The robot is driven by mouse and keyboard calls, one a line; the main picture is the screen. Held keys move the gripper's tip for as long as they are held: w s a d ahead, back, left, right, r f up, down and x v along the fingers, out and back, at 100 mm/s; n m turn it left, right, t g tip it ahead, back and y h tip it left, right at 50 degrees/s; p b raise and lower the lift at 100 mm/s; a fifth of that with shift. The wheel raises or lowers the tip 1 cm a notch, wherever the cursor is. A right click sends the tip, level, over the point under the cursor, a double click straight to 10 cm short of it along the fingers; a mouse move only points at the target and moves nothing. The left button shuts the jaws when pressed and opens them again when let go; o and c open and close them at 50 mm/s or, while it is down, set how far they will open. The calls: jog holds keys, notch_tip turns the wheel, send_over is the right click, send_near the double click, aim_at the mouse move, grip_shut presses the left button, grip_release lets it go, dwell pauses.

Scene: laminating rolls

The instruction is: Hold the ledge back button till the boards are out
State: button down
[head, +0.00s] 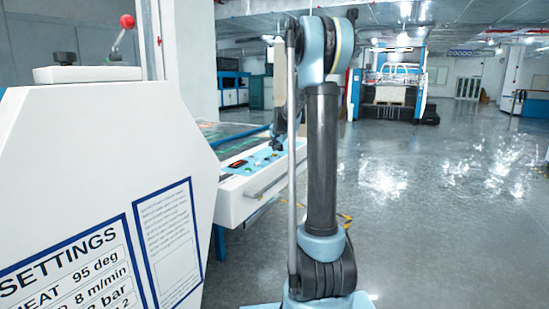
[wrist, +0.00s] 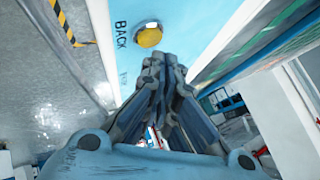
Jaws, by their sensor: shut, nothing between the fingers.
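The back button is a round yellow button (wrist: 150,38) in a silver ring on a light blue panel (wrist: 108,8), with the word BACK beside it in the wrist view. My gripper (wrist: 164,64) is shut and empty, and its fingertips show just below the button in that view. I cannot tell how far they are from it, but no contact shows. In the head view my gripper (head: 277,143) hangs over the control panel (head: 248,164) of the machine, partly hidden by my own arm. I cannot make out the boards clearly.
A white cabinet (head: 110,150) with a settings sheet (head: 75,265) and a red-knobbed lever (head: 126,22) stands close at the left. Behind the control panel is a machine bed with greenish sheets (head: 225,131). Open, shiny floor (head: 440,200) lies to the right.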

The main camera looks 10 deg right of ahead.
jog(key=shift+f, duration=0.75)
dwell(1.0)
jog(key=shift+r, duration=0.15)
dwell(4.7)
jog(key=shift+r, duration=0.65)
jog(key=shift+r, duration=0.1)
jog(key=shift+r, duration=2.45)
